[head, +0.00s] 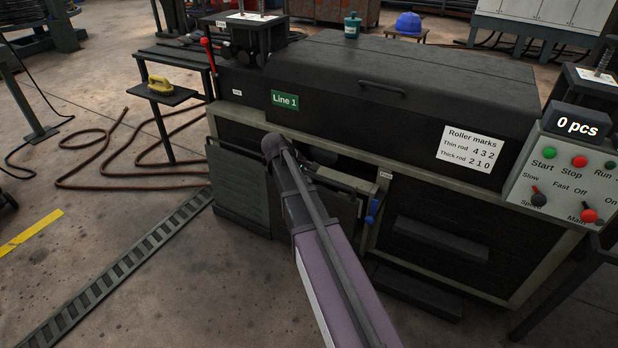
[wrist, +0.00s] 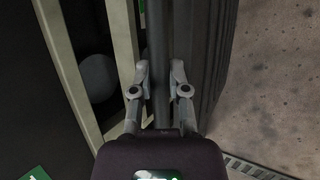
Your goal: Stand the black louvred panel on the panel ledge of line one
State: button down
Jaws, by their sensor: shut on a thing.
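The black louvred panel (head: 236,188) is upright or nearly so in front of the lower left opening of line one (head: 430,85). My gripper is shut on a dark bar (wrist: 157,50) that appears to be the panel's handle. In the head view the fingertips are hidden behind my wrist. I cannot clearly make out the panel ledge or whether the panel's lower edge rests on it.
A pale frame (wrist: 64,55) borders the opening, with a grey round part (wrist: 98,77) inside. A blue handle (head: 372,211) is right of the panel. A floor grating (head: 120,265) and a brown hose (head: 112,165) lie left. Bare floor is in front.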

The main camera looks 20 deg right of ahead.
jog(key=shift+a, duration=0.1)
jog(key=shift+w, duration=0.15)
dwell(0.3)
jog(key=w+d+f+b, duration=0.3)
jog(key=w+d, duration=0.2)
jog(key=d, duration=0.2)
jog(key=shift+w+d+f+b, duration=0.2)
jog(key=shift+f+b, duration=0.15)
dwell(1.1)
jog(key=shift+f+b, duration=0.45)
jog(key=shift+b, duration=0.05)
dwell(1.1)
jog(key=c, duration=0.5)
grip_release()
jog(key=shift+c, duration=0.2)
jog(key=shift+r, duration=0.15)
